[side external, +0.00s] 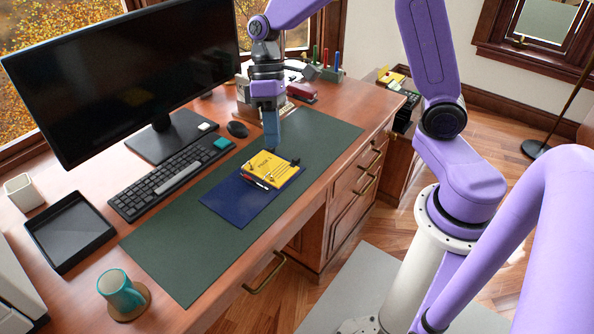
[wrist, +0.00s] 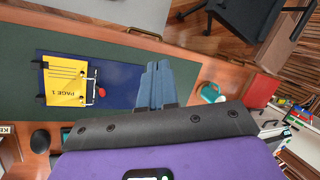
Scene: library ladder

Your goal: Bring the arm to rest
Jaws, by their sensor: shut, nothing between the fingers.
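My gripper (side external: 271,143) points down over the far part of the green desk mat (side external: 330,130), just beyond the yellow page in the side external view. Its blue-grey fingers are together with nothing between them. They also show in the wrist view (wrist: 156,86), overlapping the edge of the blue board. The yellow page (side external: 270,168), marked "PAGE 1", lies on the dark blue board (side external: 238,201). It also shows in the wrist view (wrist: 66,82), apart from the fingers. A red-and-white pen or clip (side external: 255,181) lies at its edge. The exact height of the fingertips is hard to tell.
A monitor (side external: 120,70), keyboard (side external: 168,180) and mouse (side external: 237,129) stand behind the mat. A black tray (side external: 70,232) and teal mug (side external: 118,291) are at the left. A stapler (side external: 302,92) and pen holder (side external: 328,72) stand near my gripper. The mat's near-left part is clear.

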